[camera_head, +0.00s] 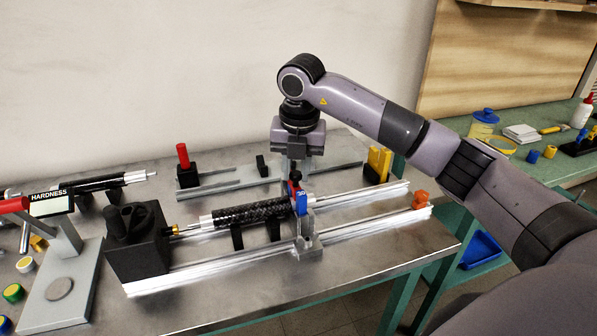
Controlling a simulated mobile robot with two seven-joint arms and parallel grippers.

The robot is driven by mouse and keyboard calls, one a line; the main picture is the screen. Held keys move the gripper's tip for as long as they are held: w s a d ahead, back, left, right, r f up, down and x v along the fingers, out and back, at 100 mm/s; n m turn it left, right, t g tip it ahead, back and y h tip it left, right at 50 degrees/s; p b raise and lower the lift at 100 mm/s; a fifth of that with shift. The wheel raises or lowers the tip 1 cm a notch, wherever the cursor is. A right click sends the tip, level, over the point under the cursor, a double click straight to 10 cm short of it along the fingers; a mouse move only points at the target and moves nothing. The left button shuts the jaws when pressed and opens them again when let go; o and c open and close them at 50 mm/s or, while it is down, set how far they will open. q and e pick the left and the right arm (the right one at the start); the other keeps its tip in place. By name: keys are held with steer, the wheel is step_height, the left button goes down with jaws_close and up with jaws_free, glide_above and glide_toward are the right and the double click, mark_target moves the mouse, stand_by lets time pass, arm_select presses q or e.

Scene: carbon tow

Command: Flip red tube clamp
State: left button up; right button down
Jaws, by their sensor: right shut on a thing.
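The red tube clamp (293,187) is a small red piece at the right end of the black carbon tube (252,213), largely hidden by my right gripper and the blue part. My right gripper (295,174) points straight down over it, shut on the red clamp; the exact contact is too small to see. A blue part (302,203) stands just in front of the red clamp, on the grey carriage (308,240). My left gripper is not in view.
The tube lies over two bright rails (205,276) beside a black motor block (137,248). A red-handled tool (183,157) and yellow blocks (378,163) stand behind. A hardness stand (62,262) is at left. The table's front right is clear.

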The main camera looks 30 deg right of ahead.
steer(key=c, duration=0.9)
jaws_free()
steer(key=r, duration=0.4)
steer(key=s+r, duration=0.1)
steer(key=r, duration=0.2)
steer(key=shift+a, duration=0.15)
